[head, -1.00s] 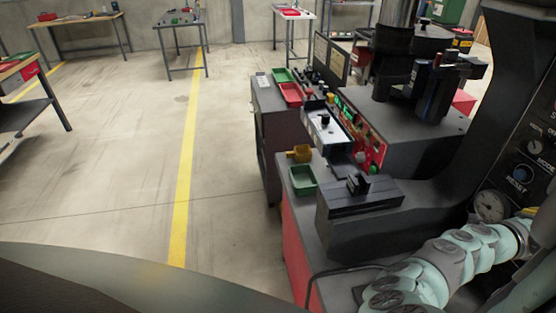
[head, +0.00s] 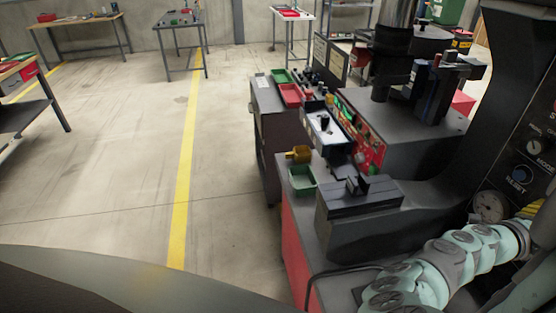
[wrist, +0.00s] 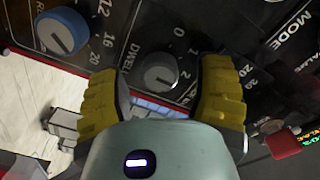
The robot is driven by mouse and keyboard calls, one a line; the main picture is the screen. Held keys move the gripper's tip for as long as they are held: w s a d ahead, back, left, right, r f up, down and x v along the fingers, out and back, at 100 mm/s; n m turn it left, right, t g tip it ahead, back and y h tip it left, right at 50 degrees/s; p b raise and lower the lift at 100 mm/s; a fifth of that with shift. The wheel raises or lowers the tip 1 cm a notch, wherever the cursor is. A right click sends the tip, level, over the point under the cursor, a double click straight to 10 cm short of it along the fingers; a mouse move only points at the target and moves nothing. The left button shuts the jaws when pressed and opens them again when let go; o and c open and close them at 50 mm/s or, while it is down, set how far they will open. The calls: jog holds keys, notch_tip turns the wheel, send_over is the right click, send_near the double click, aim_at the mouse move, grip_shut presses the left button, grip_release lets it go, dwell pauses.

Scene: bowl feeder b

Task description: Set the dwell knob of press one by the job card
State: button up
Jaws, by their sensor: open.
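In the wrist view, the grey dwell knob (wrist: 160,76) sits on a dark panel, with part of the word DWELL and scale numbers beside it. A light pointer mark shows on its face; I cannot tell its exact setting. My gripper (wrist: 163,72) is open, with its yellow fingers on either side of the knob. A gap shows on both sides; I cannot tell whether the tips reach the knob's depth. In the head view, my pale green arm reaches the press at the right, and the knob is hidden. I cannot identify a job card.
A blue-capped knob (wrist: 62,31) sits left of the dwell knob. A red part (wrist: 284,143) is close on the right.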

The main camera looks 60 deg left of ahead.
jog(key=v, duration=1.2)
